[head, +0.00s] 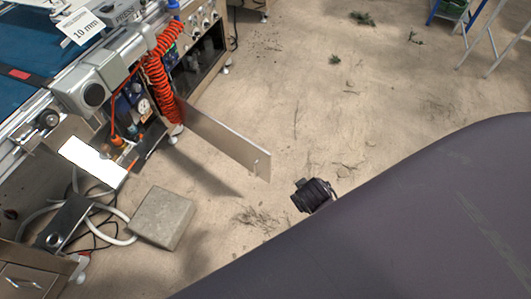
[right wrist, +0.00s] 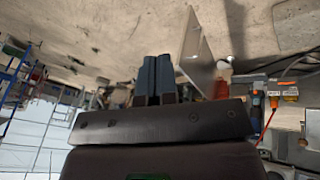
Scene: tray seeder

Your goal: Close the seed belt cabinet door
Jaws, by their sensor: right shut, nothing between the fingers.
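The seed belt cabinet door (head: 228,140) is a thin pale panel. It stands wide open, sticking out from the machine front over the floor, with a small handle near its free end. In the right wrist view the door (right wrist: 191,42) shows just beyond the fingers. The open cabinet (head: 135,105) shows blue and orange fittings inside. My right gripper (head: 300,197) is to the right of the door's free end and apart from it in the head view. Its dark fingers (right wrist: 153,80) are together and empty. My left gripper is not in view.
A red coiled hose (head: 160,75) hangs by the door's hinge side. A concrete block (head: 162,217), white hose and dark cables lie on the floor below the cabinet. The floor right of the door is mostly clear, with dry plant bits. A blue ladder-like frame (head: 470,20) stands far right.

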